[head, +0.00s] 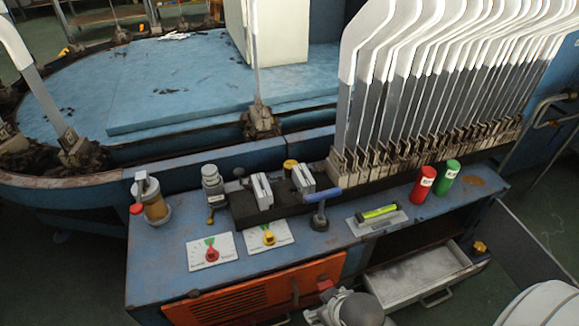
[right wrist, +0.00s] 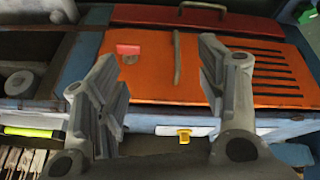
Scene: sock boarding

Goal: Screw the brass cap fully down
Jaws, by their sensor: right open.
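A gold-coloured round cap (head: 290,166), which looks like the brass cap, stands behind the two light blocks at the bench's back edge. It is small in the head view, and I cannot tell how its thread sits. My right gripper (right wrist: 159,56) is open and empty in the right wrist view, with its two fingers wide apart in front of the orange panel (right wrist: 155,85). In the head view, my right arm reaches in at the bottom centre, in front of the bench and well short of the cap. My left gripper is not in view.
The blue bench (head: 150,275) carries a brass-coloured jar (head: 156,209), a grey bottle (head: 212,184), two dial plates, a blue-handled tool (head: 320,200), a spirit level (head: 378,213), and red (head: 422,184) and green (head: 446,177) cylinders. Tall sock boards stand behind. A drawer (head: 420,272) is open.

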